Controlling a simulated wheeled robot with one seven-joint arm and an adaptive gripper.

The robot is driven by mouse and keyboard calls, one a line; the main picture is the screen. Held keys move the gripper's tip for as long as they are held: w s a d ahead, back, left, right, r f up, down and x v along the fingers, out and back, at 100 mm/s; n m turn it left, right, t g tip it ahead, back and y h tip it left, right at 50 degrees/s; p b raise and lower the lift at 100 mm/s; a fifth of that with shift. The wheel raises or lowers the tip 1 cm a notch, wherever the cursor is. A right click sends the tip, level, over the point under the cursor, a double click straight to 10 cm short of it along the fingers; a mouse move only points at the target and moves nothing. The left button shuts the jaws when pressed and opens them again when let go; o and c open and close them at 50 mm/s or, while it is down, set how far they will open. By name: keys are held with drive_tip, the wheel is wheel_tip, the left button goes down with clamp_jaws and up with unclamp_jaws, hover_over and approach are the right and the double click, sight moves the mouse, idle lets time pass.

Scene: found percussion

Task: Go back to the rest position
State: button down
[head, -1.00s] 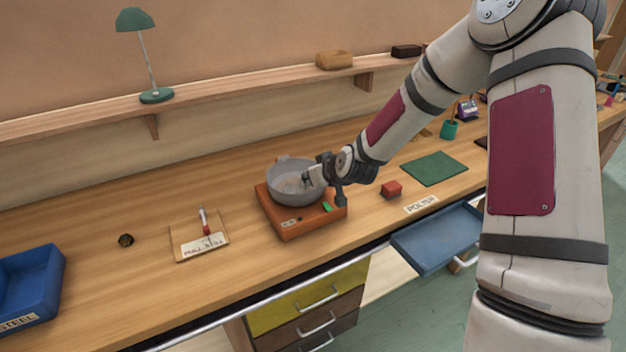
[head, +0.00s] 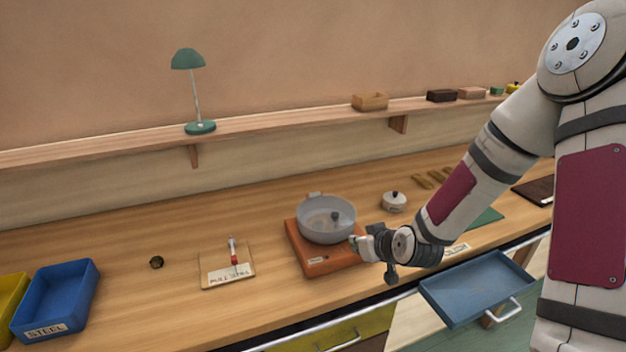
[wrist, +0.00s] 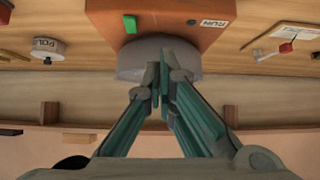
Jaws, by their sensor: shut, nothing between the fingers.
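My gripper (head: 356,243) is shut and empty in the head view. It hangs just in front of and to the right of a grey metal pan (head: 312,232), apart from its inside. The pan sits on an orange box (head: 318,267). A small dark piece (head: 336,217) shows inside the pan. In the wrist view, the closed fingertips (wrist: 160,82) overlap the view of the pan (wrist: 135,64). The orange box (wrist: 165,20) there bears a RUN label and a green button (wrist: 130,24).
An open blue drawer (head: 470,290) juts out at front right. A shelf with a green lamp (head: 200,127) runs along the wall.

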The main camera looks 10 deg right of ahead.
drive_tip(key=s+r+g+h, duration=0.1)
drive_tip(key=s+r, duration=0.5)
drive_tip(key=r, duration=0.2)
drive_tip(key=s+r+g+h, duration=0.2)
drive_tip(key=s+r, duration=0.3)
drive_tip(key=r, duration=0.4)
drive_tip(key=s+a+r+m, duration=0.1)
drive_tip(key=s+r, duration=0.2)
drive_tip(key=s, duration=0.3)
drive_tip(key=s+r, duration=0.3)
drive_tip(key=s, duration=0.3)
drive_tip(key=s+a+r+m+g+y, duration=0.1)
drive_tip(key=s+r, duration=0.2)
drive_tip(key=s, duration=0.3)
drive_tip(key=shift+s+a+m, duration=0.3)
drive_tip(key=shift+s+a, duration=0.05)
drive_tip(key=shift+r, duration=0.15)
